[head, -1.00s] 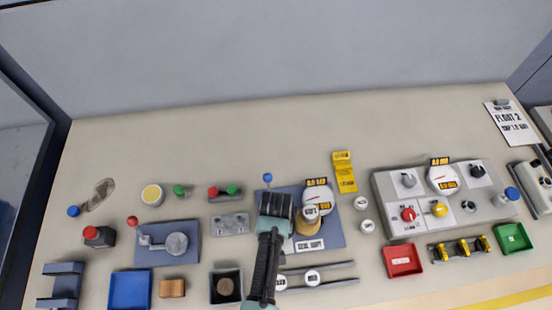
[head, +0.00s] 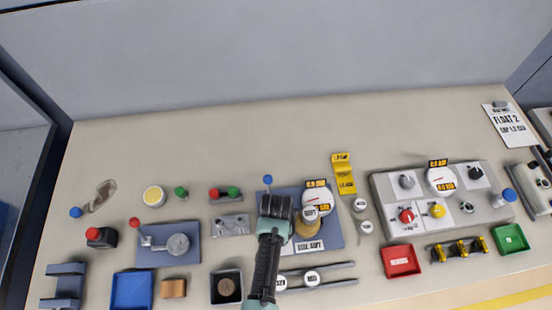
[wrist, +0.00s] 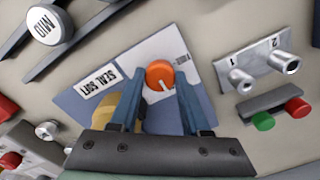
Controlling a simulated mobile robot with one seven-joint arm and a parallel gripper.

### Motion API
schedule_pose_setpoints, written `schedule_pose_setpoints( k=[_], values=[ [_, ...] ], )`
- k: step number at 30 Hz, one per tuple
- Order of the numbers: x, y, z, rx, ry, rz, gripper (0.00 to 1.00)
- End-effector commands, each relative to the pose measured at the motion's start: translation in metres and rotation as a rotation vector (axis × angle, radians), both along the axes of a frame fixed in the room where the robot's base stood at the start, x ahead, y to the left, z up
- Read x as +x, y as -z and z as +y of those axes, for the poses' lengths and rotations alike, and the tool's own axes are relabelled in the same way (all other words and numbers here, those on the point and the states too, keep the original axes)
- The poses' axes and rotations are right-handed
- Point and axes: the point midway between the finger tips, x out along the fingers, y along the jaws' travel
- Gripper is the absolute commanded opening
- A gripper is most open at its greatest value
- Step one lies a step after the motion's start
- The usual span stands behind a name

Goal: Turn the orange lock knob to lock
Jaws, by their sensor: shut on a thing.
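The orange lock knob (wrist: 160,74) shows in the wrist view, with a pale pointer line running down towards the lower right. It sits on a white label plate (wrist: 181,49) on the blue-grey panel (wrist: 77,101). My gripper (wrist: 159,78) has its two blue fingers on either side of the knob, shut on it. In the head view my gripper (head: 276,208) is over the left part of the same panel (head: 332,237) and hides the knob. The small lettering beside the knob is too blurred to read.
A yellow-brown cylinder (head: 304,229) and a round gauge (head: 318,201) stand close to the right of my gripper. A blue-topped lever (head: 267,180) is just behind it. A grey two-socket block (head: 231,224) is to the left. The back of the table is clear.

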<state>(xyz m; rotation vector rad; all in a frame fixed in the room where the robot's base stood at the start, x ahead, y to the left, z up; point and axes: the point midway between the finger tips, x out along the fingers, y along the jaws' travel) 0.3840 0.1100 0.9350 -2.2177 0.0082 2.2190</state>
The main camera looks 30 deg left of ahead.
Motion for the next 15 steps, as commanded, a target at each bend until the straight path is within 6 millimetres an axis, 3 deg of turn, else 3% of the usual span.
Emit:
schedule_pose_setpoints(
  k=[8,9,14,15],
  values=[
    [0.0005,-0.0002,-0.0001,0.001,0.005,-0.001,0.00],
    [0.0005,-0.0002,-0.0001,0.001,0.005,-0.001,0.48],
    [0.0005,-0.0002,-0.0001,0.001,0.004,-0.001,0.77],
    [0.0005,-0.0002,-0.0001,0.001,0.004,-0.001,0.77]
  ],
)
